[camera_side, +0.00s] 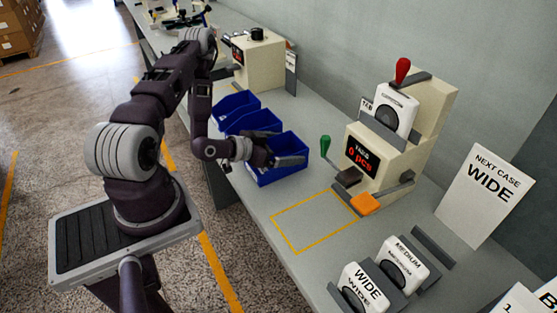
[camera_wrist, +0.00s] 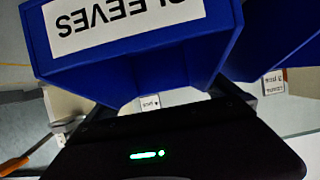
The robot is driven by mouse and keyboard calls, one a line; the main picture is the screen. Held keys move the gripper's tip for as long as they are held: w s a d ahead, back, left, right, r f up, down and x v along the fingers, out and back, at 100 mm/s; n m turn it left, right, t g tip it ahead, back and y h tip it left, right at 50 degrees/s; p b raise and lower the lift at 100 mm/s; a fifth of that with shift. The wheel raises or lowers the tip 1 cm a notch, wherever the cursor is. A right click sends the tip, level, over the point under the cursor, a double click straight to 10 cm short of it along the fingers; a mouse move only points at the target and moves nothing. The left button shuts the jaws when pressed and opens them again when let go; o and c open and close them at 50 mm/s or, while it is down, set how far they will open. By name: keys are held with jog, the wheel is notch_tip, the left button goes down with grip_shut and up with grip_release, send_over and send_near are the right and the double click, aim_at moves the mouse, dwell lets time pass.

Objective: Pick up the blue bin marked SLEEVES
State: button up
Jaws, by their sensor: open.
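The blue bin marked SLEEVES (camera_wrist: 150,58) fills the upper part of the wrist view, its white label upside down. In the side view the nearest blue bin (camera_side: 284,176) in a row of blue bins lies at my gripper (camera_side: 288,160); its label is not readable there, but it appears to be the same bin. My gripper is open, with its fingers over or at this bin's near side. I cannot tell whether a bin wall is between the fingers. The dark gripper body with a green light covers the bottom of the wrist view.
Two more blue bins (camera_side: 235,104) stand close behind. A counting machine (camera_side: 383,150) with red and green handles is to the right. A yellow outlined rectangle (camera_side: 312,220) on the bench is empty. WIDE (camera_side: 362,290) and MEDIUM (camera_side: 402,262) spools stand in front right.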

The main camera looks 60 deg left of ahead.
jog(key=c, duration=1.1)
